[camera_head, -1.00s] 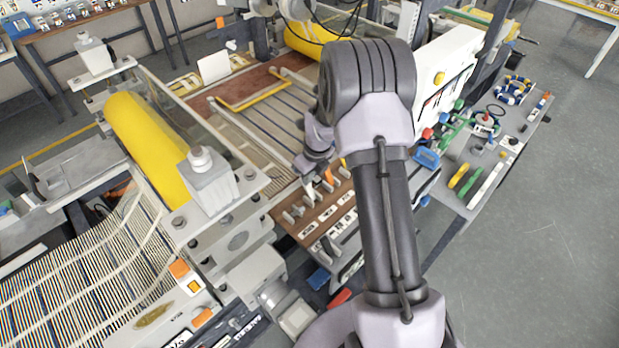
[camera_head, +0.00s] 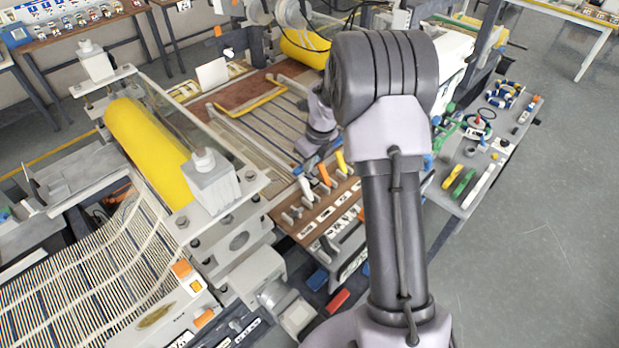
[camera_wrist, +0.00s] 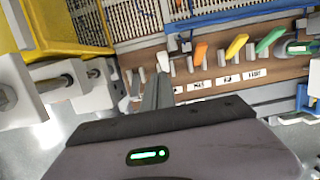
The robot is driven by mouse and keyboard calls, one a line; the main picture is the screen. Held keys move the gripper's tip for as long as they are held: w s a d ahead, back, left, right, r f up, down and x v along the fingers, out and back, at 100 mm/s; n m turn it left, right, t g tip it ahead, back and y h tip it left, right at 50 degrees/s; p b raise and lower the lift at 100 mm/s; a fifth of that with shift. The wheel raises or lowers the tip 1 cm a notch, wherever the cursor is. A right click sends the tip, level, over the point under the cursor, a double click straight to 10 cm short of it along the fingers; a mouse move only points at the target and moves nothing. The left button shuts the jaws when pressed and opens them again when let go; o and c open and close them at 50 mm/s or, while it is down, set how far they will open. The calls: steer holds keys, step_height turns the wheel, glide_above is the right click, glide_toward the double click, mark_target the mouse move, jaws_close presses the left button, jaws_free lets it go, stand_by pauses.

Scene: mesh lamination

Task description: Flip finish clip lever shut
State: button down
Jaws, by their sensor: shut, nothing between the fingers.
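A brown lever board (camera_wrist: 215,78) carries a row of clip levers above small white labels, too small to read. I cannot tell which is the finish clip lever. My gripper (camera_wrist: 158,92) is shut and empty, its fingertips in front of the board's left part, apparently apart from the coloured levers. In the head view the orange lever (camera_head: 324,174) and yellow lever (camera_head: 341,163) show beside my wrist.
A yellow roller (camera_head: 145,150) with a grey end block (camera_head: 212,188) stands left of the board. Striped mesh (camera_head: 85,270) lies at lower left. A side table (camera_head: 480,160) with coloured tools stands right. Open floor (camera_head: 540,240) lies beyond it.

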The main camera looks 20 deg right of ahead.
steer(key=s+a+r+n+t+b, duration=0.1)
steer(key=s+a+r+n+b, duration=0.45)
steer(key=b, duration=0.65)
steer(key=s+a+f+n+t+b, duration=0.1)
steer(key=s+a+f+n+b, duration=0.4)
steer(key=s+a+n+b, duration=0.45)
steer(key=s+a+f+n+b, duration=0.1)
steer(key=s+f+n+b, duration=0.3)
steer(key=s+n, duration=0.2)
steer(key=s+a+f+n+t+y+b, duration=0.1)
steer(key=s+f+n+b, duration=0.3)
steer(key=s+n, duration=0.2)
steer(key=s, duration=0.2)
steer(key=shift+s+f+n+b, duration=0.3)
steer(key=shift+s+b, duration=0.05)
